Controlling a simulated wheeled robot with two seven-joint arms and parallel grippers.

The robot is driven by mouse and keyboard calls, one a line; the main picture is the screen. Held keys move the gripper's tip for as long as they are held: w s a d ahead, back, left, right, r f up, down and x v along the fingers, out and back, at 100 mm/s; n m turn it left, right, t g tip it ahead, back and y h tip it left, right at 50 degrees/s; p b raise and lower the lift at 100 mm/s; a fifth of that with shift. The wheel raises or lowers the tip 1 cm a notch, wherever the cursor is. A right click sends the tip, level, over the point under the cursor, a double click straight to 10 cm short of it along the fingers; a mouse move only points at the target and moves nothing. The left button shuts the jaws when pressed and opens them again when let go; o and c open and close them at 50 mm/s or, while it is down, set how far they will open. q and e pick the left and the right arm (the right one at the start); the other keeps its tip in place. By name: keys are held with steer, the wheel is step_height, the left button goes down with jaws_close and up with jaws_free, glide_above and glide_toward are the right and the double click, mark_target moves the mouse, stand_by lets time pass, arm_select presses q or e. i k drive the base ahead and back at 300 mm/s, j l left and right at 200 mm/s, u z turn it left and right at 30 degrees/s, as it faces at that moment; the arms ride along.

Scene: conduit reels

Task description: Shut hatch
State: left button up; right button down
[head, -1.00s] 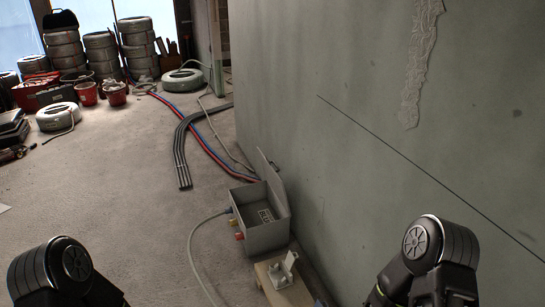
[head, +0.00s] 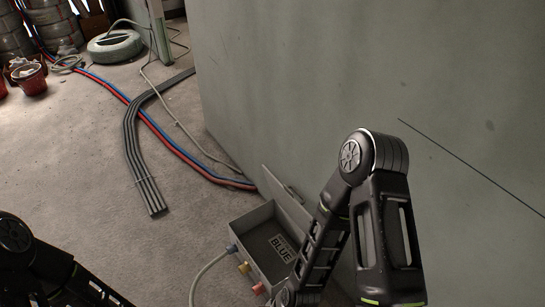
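A grey box (head: 236,224) stands on the floor against the wall at the bottom middle. Its hatch (head: 287,195) is open, tilted up on the wall side. A label reading "BLUE" shows inside the box.
A grey cable (head: 207,268) runs from the box's left side across the floor. Grey conduits (head: 135,150) and red and blue hoses (head: 178,151) lie behind the box. A green wall (head: 300,70) bounds the right.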

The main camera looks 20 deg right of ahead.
mark_target(282, 193)
steer(key=i+j, duration=0.15)
steer(key=i, duration=0.25)
steer(key=i+j, duration=0.2)
steer(key=i, duration=0.2)
